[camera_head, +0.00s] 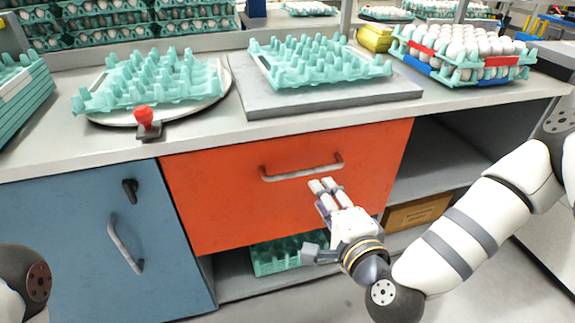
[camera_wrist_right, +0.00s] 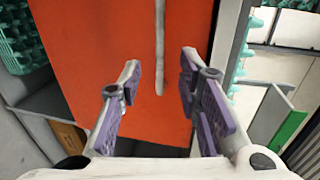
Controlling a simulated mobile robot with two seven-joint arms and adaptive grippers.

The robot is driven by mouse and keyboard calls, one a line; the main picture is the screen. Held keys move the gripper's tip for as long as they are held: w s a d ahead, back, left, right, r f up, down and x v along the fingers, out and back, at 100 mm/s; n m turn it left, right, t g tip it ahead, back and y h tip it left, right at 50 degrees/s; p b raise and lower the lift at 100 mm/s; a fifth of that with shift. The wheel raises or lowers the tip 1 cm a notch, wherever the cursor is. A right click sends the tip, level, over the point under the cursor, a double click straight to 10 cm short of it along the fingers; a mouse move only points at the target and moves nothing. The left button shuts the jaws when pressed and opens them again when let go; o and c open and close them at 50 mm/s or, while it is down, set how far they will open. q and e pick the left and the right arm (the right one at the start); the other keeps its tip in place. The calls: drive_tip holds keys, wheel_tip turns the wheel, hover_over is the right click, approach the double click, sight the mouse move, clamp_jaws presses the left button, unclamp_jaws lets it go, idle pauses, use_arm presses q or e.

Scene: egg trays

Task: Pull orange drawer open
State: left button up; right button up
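The orange drawer (camera_head: 215,205) is under the counter and looks shut. Its metal bar handle (camera_head: 302,172) runs across its upper part. My right gripper (camera_head: 324,185) is in front of the drawer, with its fingertips just below the right part of the handle in the head view. In the right wrist view, the gripper (camera_wrist_right: 160,64) is open and empty. The handle (camera_wrist_right: 160,50) shows in the gap between its two fingers, and the orange front (camera_wrist_right: 95,60) lies beyond. I cannot tell how far the fingertips are from the handle. My left gripper is not in view.
A blue cabinet door (camera_head: 80,240) is left of the drawer. An open shelf (camera_head: 435,155) with a cardboard box (camera_head: 418,212) is at right. The counter holds teal egg trays (camera_head: 315,62), a red-handled stamp (camera_head: 145,118) and a stack of eggs (camera_head: 465,45).

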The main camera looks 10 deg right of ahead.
sight(308, 173)
drive_tip(key=x, duration=0.5)
drive_tip(key=b+x, duration=0.1)
drive_tip(key=x, duration=0.5)
drive_tip(key=shift+w+d, duration=0.1)
drive_tip(key=shift+d, duration=0.05)
clamp_jaws()
